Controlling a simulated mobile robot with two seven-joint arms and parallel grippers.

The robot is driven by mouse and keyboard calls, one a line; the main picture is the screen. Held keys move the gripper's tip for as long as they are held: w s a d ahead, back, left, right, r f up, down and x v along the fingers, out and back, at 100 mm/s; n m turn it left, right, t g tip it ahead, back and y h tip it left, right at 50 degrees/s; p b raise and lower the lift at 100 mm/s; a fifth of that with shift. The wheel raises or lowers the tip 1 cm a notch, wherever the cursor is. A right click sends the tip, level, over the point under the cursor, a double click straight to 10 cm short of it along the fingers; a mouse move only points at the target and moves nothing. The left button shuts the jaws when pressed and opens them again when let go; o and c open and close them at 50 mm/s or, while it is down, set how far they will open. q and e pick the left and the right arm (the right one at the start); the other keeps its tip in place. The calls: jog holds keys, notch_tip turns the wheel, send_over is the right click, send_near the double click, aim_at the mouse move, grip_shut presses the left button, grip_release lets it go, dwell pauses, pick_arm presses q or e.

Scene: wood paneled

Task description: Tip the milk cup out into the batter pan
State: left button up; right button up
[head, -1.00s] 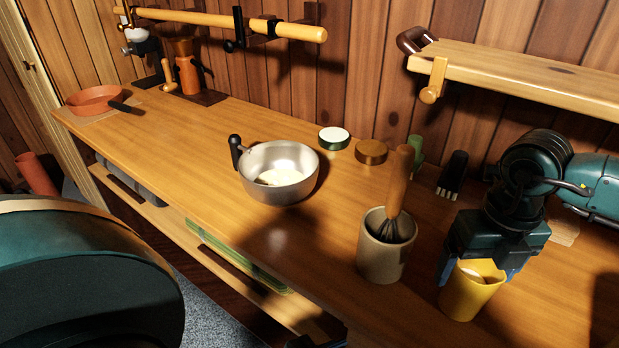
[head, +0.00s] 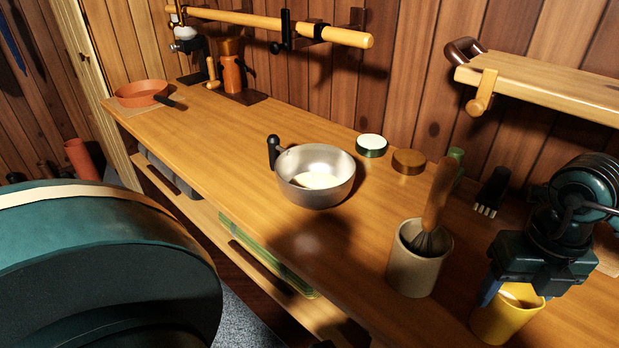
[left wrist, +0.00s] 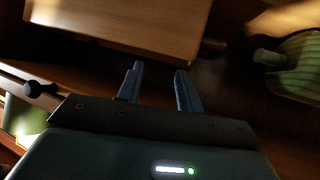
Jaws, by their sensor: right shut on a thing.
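The yellow milk cup (head: 503,318) stands at the lower right of the head view, with a pale brown rim area and its inside partly hidden. My right gripper (head: 516,284) is shut on it from above, its blue fingers at the cup's sides. I cannot tell whether the cup touches the counter. The batter pan (head: 318,190) is a round silver pan with an upright black handle, on the middle of the counter, with pale batter (head: 315,180) inside. My left gripper (left wrist: 158,90) shows only in the left wrist view, fingers apart and empty.
A beige crock (head: 415,270) with a wooden-handled whisk (head: 436,200) stands between cup and pan. A white-topped tin (head: 371,145), a brown lid (head: 408,161) and a black brush (head: 492,190) lie behind. A wooden shelf (head: 545,90) overhangs at right. The counter (head: 230,145) left of the pan is clear.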

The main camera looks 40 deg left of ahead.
jog(key=shift+r+p, duration=1.05)
jog(key=shift+r, duration=1.5)
jog(key=shift+c, duration=0.3)
